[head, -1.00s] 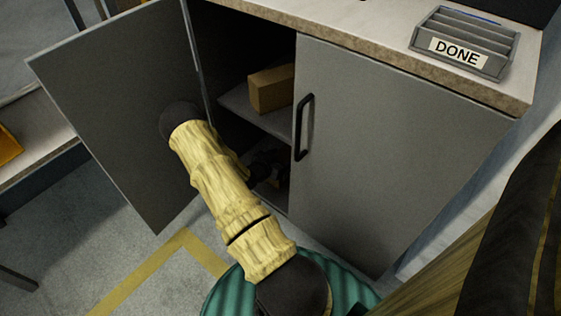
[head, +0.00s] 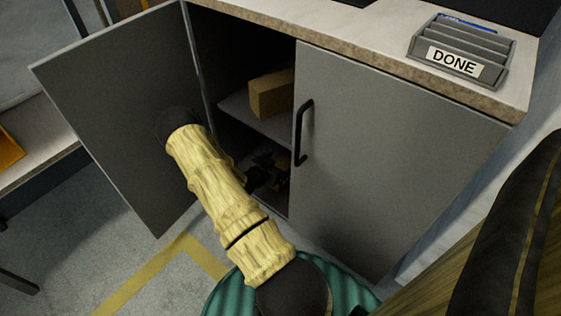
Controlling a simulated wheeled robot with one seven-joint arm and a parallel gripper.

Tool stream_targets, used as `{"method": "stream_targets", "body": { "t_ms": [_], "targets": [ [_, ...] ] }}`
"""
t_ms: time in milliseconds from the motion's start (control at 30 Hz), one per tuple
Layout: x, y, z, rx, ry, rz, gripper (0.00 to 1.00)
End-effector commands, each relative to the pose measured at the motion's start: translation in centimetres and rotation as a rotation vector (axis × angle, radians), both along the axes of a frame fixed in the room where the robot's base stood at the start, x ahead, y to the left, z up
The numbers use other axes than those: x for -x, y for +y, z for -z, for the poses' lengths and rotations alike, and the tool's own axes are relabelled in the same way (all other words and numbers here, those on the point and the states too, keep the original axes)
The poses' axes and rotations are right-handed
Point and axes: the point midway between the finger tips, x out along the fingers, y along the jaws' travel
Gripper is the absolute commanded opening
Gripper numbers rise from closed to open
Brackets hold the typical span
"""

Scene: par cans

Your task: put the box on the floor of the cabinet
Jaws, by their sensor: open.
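A brown box (head: 271,94) sits on the shelf (head: 240,111) inside the cabinet (head: 400,150), in the open left half. My gripper (head: 277,172) is inside the lower compartment, below the shelf and the box and apart from the box. It is open, dark and partly in shadow, so its fingers show poorly. No object shows between them. The cabinet floor (head: 277,203) is mostly hidden by my arm and shadow.
The left cabinet door (head: 115,100) stands open beside my arm. The right door (head: 390,165) is shut and has a black handle (head: 303,133). A grey tray marked DONE (head: 462,52) stands on the countertop. Yellow tape (head: 150,275) marks the floor.

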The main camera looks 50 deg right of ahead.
Motion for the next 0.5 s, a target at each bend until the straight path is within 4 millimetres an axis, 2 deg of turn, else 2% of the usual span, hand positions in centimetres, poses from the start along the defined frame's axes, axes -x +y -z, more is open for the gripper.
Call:
{"method": "stream_targets", "body": {
  "t_ms": [33, 200, 500],
  "targets": [
    [0.1, 0.9, -0.8, -0.002, 0.001, -0.003, 0.85],
    [0.5, 3.9, -2.2, -0.001, 0.004, -0.004, 0.85],
    [1.2, 8.7, -4.1, -0.001, 0.002, -0.002, 0.85]
  ]
}}
